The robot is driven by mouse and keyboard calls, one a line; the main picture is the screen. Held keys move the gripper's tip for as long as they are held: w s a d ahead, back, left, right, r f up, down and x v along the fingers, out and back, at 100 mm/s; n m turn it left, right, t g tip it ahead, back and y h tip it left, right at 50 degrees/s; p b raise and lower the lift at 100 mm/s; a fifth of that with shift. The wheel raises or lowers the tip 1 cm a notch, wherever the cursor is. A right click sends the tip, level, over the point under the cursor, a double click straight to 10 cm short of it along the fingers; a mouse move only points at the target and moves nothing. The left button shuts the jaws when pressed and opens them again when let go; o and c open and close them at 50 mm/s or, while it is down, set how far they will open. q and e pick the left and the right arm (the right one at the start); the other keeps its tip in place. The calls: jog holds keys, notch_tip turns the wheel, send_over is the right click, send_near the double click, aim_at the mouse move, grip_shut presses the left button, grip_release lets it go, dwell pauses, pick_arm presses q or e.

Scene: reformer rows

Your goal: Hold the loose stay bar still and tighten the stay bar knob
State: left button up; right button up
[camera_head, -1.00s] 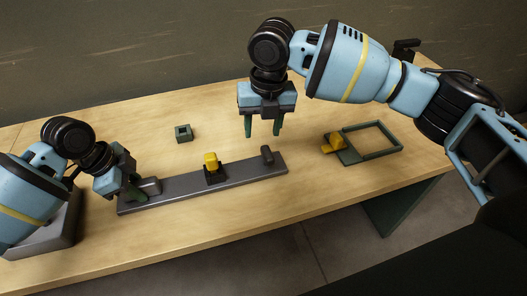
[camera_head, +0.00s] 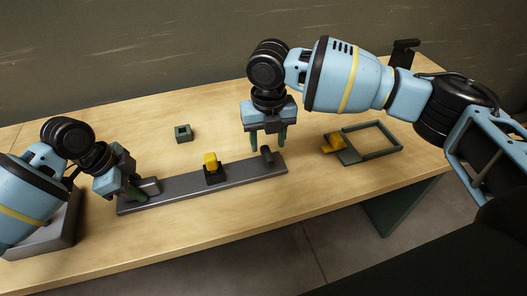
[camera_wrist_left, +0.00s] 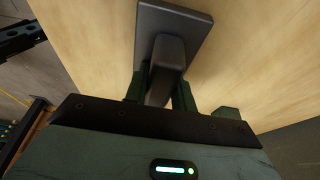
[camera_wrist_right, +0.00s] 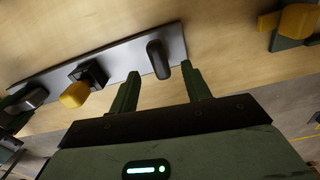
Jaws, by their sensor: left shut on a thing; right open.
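A long grey bar (camera_head: 240,172), apparently the stay bar, lies along the table with a raised grey block (camera_head: 151,186) at its left end. A yellow knob (camera_head: 210,160) on a dark mount sits near its middle, and a dark rounded peg (camera_head: 266,154) stands at its right end. My left gripper (camera_head: 135,193) is shut on the end block; the left wrist view shows the block (camera_wrist_left: 165,60) between its fingers. My right gripper (camera_head: 268,144) is open and empty just behind the peg. In the right wrist view, the peg (camera_wrist_right: 158,58) is ahead of the fingers, not clearly between them.
A small green square block (camera_head: 183,133) with a dark opening lies behind the bar. A green frame (camera_head: 384,152) with a yellow piece (camera_head: 333,144) lies to the right. The table is clear between these and along its front edge.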

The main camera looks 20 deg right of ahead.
aim_at(268, 152)
jog(key=shift+f, duration=2.7)
